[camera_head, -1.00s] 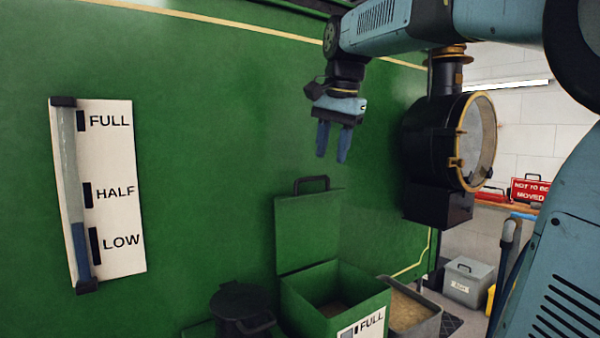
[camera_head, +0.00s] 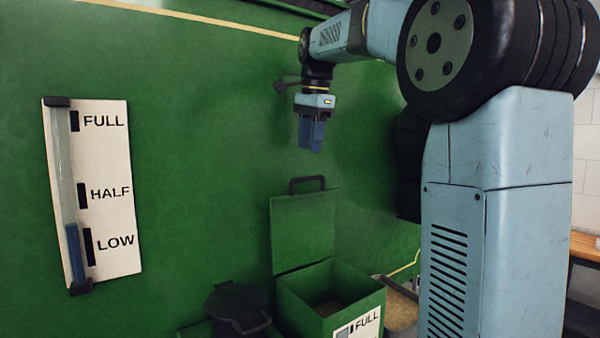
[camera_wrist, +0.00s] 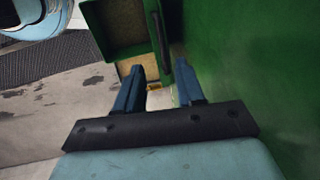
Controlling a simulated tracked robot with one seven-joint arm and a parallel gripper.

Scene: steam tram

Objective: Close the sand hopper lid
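The green sand hopper (camera_head: 300,306) stands low against the green wall, with sand visible inside. Its green lid (camera_head: 303,232) stands upright at the back, fully open, with a black handle (camera_head: 307,184) on its top edge. My gripper (camera_head: 311,150) points down, above the lid and apart from it. In the wrist view my gripper (camera_wrist: 160,66) is open, its two fingers apart with nothing between them. The lid's handle (camera_wrist: 158,40) shows edge-on beyond the fingertips, and the open hopper (camera_wrist: 112,45) lies to its left.
A black round-lidded container (camera_head: 237,308) stands left of the hopper. A bin of sand (camera_head: 402,307) stands to its right, partly hidden by my arm. A level gauge (camera_head: 100,190) is on the green wall (camera_head: 200,150), which runs close beside my gripper.

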